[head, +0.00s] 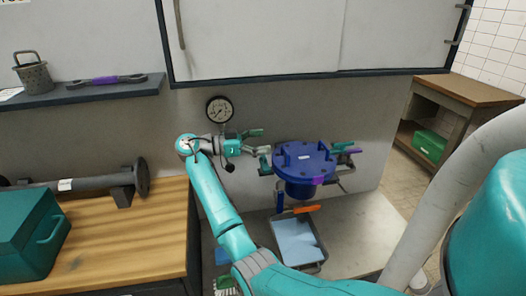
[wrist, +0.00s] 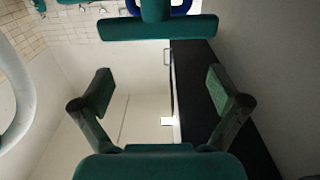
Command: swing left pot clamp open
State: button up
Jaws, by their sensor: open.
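The blue pot (head: 303,162) with its bolted lid sits at the centre of the head view, above the bench. The left pot clamp (head: 265,163) is at the lid's left side, partly hidden by my gripper. My gripper (head: 258,141) is open beside the left clamp, its fingers pointing right. In the wrist view my gripper (wrist: 160,92) shows spread fingers with nothing between them. A teal T-shaped bar (wrist: 158,27) shows beyond the fingertips, with a blue curved piece (wrist: 180,8) behind it; it looks like the clamp's handle. Contact cannot be told.
A pressure gauge (head: 219,109) is on the wall behind my wrist. A tray (head: 298,243) and an orange-handled tool (head: 305,209) are below the pot. A wooden bench (head: 125,235) with a teal toolbox (head: 30,235) stands left. A shelf (head: 80,91) hangs above.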

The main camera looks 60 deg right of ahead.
jog(key=shift+r, duration=2.75)
